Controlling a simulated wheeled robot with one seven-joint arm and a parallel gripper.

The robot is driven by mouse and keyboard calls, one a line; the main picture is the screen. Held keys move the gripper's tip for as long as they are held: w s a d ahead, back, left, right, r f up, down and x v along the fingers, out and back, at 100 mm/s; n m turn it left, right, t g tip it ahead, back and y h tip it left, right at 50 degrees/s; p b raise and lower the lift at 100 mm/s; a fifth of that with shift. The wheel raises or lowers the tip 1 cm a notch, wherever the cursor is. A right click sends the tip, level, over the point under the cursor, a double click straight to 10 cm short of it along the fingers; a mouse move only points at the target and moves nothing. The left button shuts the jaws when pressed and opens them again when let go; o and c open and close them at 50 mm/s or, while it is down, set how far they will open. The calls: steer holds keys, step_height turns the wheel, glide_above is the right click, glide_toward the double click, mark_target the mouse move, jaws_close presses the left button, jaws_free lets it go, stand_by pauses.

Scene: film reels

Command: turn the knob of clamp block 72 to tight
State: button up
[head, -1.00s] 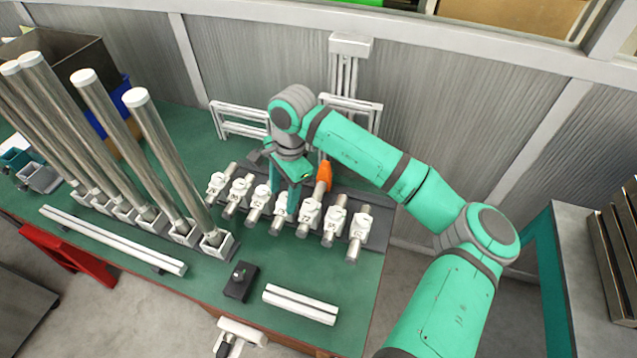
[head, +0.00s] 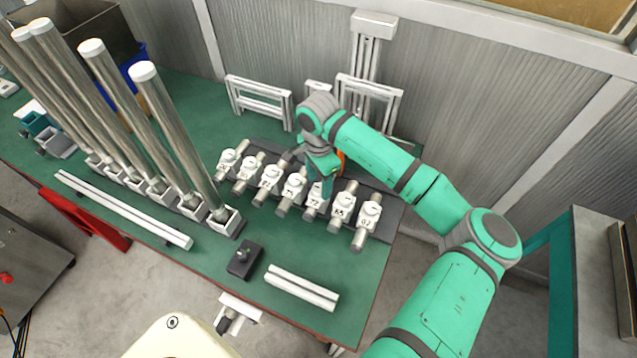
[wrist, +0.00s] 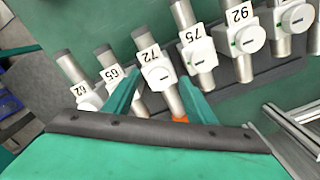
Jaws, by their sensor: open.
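Clamp block 72 (head: 315,202) is a white block with a round knob on a metal rod, in a row of like blocks. In the wrist view, block 72 (wrist: 148,58) lies ahead between my open fingers, its knob (wrist: 158,76) facing the camera with a short dark mark across it. My gripper (head: 321,187) hangs over block 72 in the head view and partly hides it. In the wrist view my gripper (wrist: 158,86) has one teal finger on each side of the knob. Whether the fingers touch it I cannot tell.
Block 75 (wrist: 200,48) and block 65 (wrist: 113,77) stand close on either side. An orange part (head: 341,162) shows behind my gripper. White frames (head: 262,103) stand at the back. Tall metal tubes (head: 165,135) stand at left.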

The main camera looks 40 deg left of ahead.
steer(key=shift+w+d+f, duration=0.15)
steer(key=shift+w+f, duration=0.05)
steer(key=shift+f, duration=0.45)
steer(key=c, duration=1)
steer(key=shift+c, duration=0.2)
